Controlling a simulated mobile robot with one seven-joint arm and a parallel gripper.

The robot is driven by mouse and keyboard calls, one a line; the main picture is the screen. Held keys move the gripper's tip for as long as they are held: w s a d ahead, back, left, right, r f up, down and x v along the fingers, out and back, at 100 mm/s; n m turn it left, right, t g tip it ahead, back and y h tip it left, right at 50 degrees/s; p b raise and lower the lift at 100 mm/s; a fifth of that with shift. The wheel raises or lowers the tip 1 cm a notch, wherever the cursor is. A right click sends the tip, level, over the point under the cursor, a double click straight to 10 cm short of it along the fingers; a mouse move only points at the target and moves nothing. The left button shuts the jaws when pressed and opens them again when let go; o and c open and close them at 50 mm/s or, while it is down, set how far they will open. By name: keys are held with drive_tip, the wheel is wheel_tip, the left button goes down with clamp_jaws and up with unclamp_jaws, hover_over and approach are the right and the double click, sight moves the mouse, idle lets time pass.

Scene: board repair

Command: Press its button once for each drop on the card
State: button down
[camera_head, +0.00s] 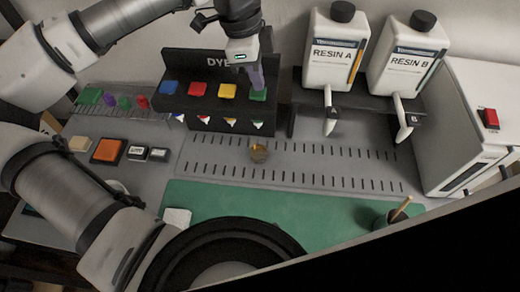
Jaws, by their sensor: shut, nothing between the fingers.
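My gripper (257,84) is shut and empty, pointing down over the green button (258,96) at the right end of the black dye dispenser (212,60). The fingertips are at the button or just above it; I cannot tell whether they touch. Coloured nozzle tips show below the buttons. A small cup with amber contents (259,152) stands on the slotted grey surface in front. A white piece (176,218), perhaps the card, lies at the green mat's left end, partly hidden by my arm; no drops are readable.
Resin A (333,52) and Resin B (404,60) bottles stand on a black stand at right. A white box with a red switch (489,118) is far right. An orange button (108,151) is at left. A dark pot with a stick (391,216) stands on the green mat (300,209).

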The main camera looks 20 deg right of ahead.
drive_tip(key=shift+f+b, duration=1.15)
drive_tip(key=shift+f, duration=0.15)
drive_tip(key=shift+r, duration=0.25)
drive_tip(key=shift+r+p, duration=0.8)
drive_tip(key=shift+r, duration=0.45)
drive_tip(key=shift+f, duration=0.15)
